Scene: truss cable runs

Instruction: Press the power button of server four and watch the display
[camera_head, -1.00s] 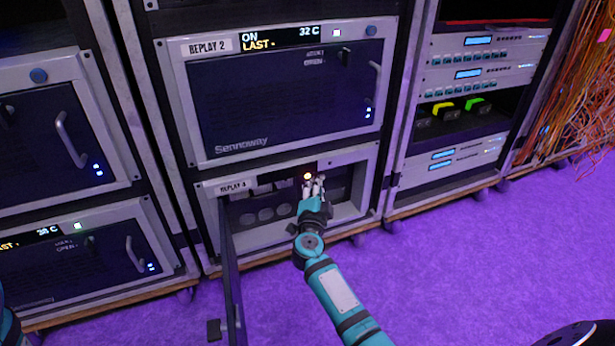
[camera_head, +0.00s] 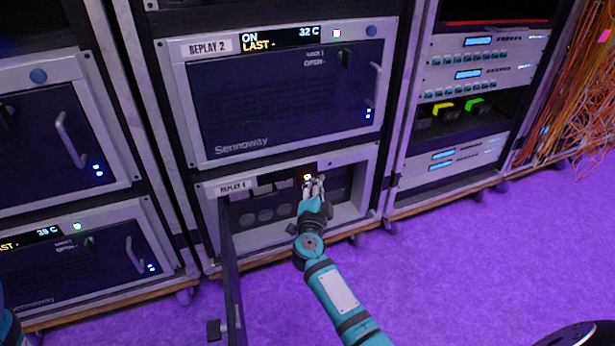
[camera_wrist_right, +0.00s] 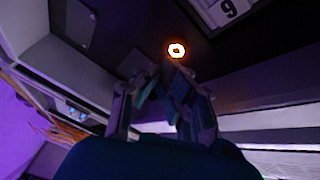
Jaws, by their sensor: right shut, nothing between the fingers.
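Server four, labelled REPLAY 4 (camera_head: 233,188), is the lower unit of the middle rack. Its front door (camera_head: 230,270) hangs open toward me. The power button (camera_head: 307,177) glows orange on its front; in the right wrist view it is a bright ring (camera_wrist_right: 176,50) just beyond the fingertips. My right gripper (camera_head: 315,185) is shut and empty, with its tips at the button's lower edge; I cannot tell whether they touch it. The display strip (camera_head: 288,182) beside the button looks dark, with no readable text. My left gripper is out of view.
REPLAY 2 (camera_head: 285,95) sits directly above, its door shut and its display (camera_head: 283,37) reading ON and 32 C. Another rack (camera_head: 60,130) stands at left. A rack with small devices (camera_head: 470,105) and orange cables (camera_head: 580,90) are at right. Purple floor (camera_head: 480,270) is clear.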

